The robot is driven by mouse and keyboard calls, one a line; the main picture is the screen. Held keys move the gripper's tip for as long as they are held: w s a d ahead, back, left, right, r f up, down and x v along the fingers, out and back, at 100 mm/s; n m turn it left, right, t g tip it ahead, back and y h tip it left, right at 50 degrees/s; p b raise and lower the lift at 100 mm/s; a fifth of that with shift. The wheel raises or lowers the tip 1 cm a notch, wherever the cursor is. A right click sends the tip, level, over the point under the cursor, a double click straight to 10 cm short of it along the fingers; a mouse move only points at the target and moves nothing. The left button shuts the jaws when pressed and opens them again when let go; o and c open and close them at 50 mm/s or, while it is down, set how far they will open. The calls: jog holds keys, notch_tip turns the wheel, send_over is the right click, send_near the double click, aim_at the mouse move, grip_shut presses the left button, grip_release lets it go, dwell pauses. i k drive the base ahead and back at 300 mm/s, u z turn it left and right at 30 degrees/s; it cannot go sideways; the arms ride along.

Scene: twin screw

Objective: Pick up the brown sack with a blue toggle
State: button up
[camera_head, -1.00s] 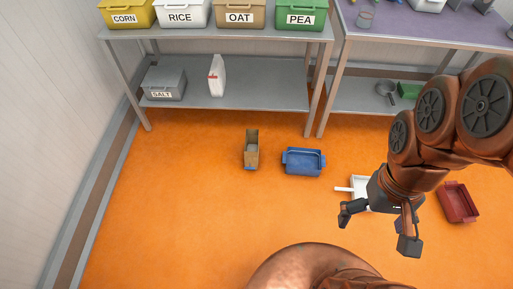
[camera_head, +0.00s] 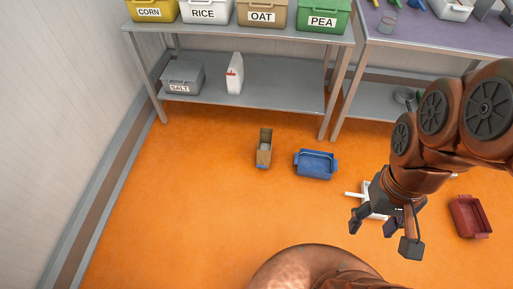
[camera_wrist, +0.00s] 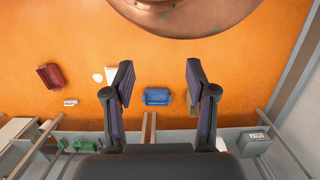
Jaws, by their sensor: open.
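The brown sack (camera_head: 264,155) stands upright on the orange floor, in front of the grey shelf unit, in the head view. Its top looks open and a small blue part shows at its lower front. In the wrist view the brown sack (camera_wrist: 193,110) is mostly hidden behind the right finger. My gripper (camera_head: 383,234) is open and empty, in the air to the right of the sack and nearer to me.
A blue tray (camera_head: 316,166) lies just right of the sack. A white dustpan-like item (camera_head: 372,200) is partly behind my gripper, and a red tray (camera_head: 469,217) lies far right. The shelf (camera_head: 270,92) stands behind. Floor left of the sack is clear.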

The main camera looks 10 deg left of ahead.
aim_at(265, 145)
jog(key=u, duration=1.65)
jog(key=i, duration=3.75)
jog(key=z, duration=3.3)
